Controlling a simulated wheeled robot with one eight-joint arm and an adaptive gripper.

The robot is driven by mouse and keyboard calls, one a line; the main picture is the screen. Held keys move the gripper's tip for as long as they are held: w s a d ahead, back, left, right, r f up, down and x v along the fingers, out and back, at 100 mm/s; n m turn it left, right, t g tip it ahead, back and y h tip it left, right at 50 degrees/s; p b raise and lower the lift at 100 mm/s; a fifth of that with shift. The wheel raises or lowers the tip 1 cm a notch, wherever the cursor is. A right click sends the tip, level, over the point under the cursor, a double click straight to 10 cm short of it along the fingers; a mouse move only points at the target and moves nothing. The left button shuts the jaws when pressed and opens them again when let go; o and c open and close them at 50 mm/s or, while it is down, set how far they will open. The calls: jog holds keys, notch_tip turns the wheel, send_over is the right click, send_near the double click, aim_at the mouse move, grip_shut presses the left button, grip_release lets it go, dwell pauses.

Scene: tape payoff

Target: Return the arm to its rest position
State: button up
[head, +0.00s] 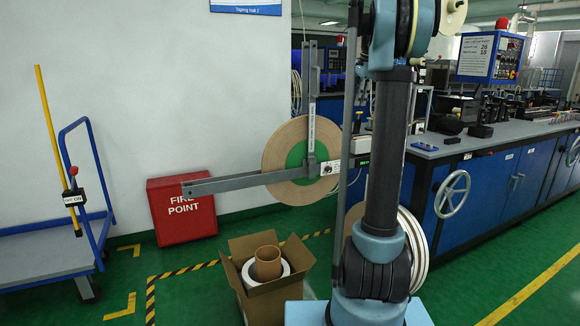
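My arm (388,150) stands upright on the right of centre in the head view, a dark link between blue-grey joints. Its upper part runs out of the top of the picture. My gripper does not show, so its opening and anything in it cannot be seen. A large tan tape reel (277,150) with a green centre hangs on the grey payoff frame (225,184) to the left of my arm. Another pale reel (415,245) is partly hidden behind my arm's lower joint. Part of a cream disc (453,15) shows at the top edge, right of my arm.
An open cardboard box (238,245) with a brown core and white roll stands on the floor near my base. A red fire point box (182,208) stands against the wall. A blue trolley (60,245) is at left. A blue machine bench (500,185) fills the right.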

jog(key=s+a+f+n, duration=0.3)
jog(key=s+f, duration=0.1)
jog(key=s, duration=0.5)
jog(key=s+a+f+n, duration=0.2)
jog(key=s+f, duration=0.3)
jog(key=s, duration=0.4)
jog(key=s+a+f+n, duration=0.3)
jog(key=s+f, duration=0.1)
jog(key=s, duration=0.4)
jog(key=s+a+f+n+h, duration=0.1)
jog(key=s+f+n, duration=0.6)
jog(key=s+f, duration=1.4)
jog(key=shift+s+a+f+g, duration=0.25)
jog(key=shift+a+f+g, duration=0.15)
jog(key=shift+a+f, duration=0.2)
jog(key=shift+w+d+f, duration=0.1)
jog(key=shift+w+f, duration=0.15)
jog(key=shift+w, duration=0.25)
